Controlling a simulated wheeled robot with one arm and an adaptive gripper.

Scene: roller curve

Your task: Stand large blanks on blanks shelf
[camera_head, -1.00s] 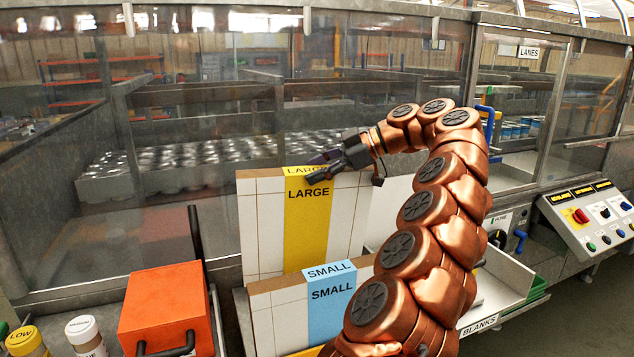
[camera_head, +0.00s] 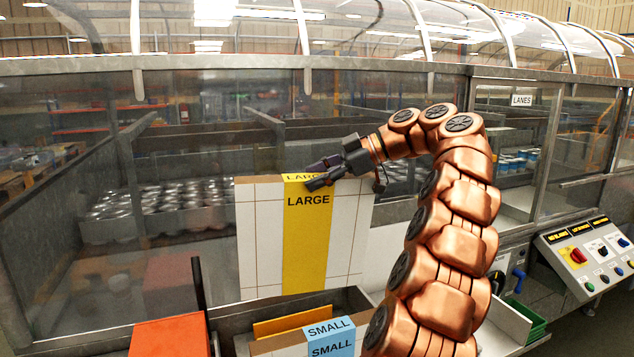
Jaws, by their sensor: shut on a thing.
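The large blanks (camera_head: 262,225) form a white bundle of flat cartons with a yellow band marked LARGE. My gripper (camera_head: 318,176) is shut on the top edge of this bundle near the yellow band. The bundle stands upright and its lower edge is hidden behind the bin and the small blanks. I cannot tell whether it touches anything below. The small blanks (camera_head: 332,337), with a blue band marked SMALL, stand in front and lower, partly cut off by the bottom of the picture. The shelf label is not visible.
An orange box (camera_head: 170,338) is at the lower left beside a dark upright post (camera_head: 198,290). A grey metal bin (camera_head: 345,298) holds a yellow sheet (camera_head: 292,321). A glazed machine guard stands behind, and a control panel (camera_head: 588,256) is at right.

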